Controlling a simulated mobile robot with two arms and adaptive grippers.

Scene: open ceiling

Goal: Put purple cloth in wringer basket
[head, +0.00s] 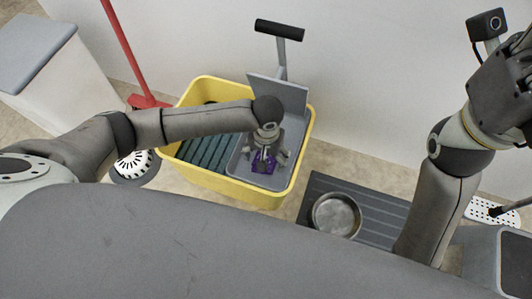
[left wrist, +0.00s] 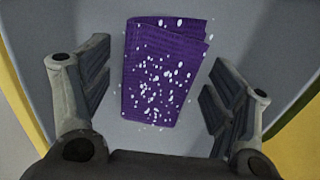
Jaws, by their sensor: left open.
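The purple cloth (head: 268,166) lies folded in the grey wringer basket (head: 237,160) on the right side of the yellow bucket (head: 238,190). In the left wrist view the cloth (left wrist: 165,72) has white specks and rests on the basket's grey surface (left wrist: 235,40). My left gripper (head: 265,158) is over the basket, above the cloth and partly covering it. In the left wrist view its fingers (left wrist: 158,95) are open, one on each side of the cloth and apart from it. My right arm is at the right; its gripper fingers do not show clearly.
The wringer's lever (head: 280,30) stands up behind the basket. A metal bowl (head: 336,214) sits on a dark ridged mat (head: 385,215) to the right. A red-handled tool (head: 125,50) and a grey-lidded bin (head: 35,50) are at the left. A wall is behind.

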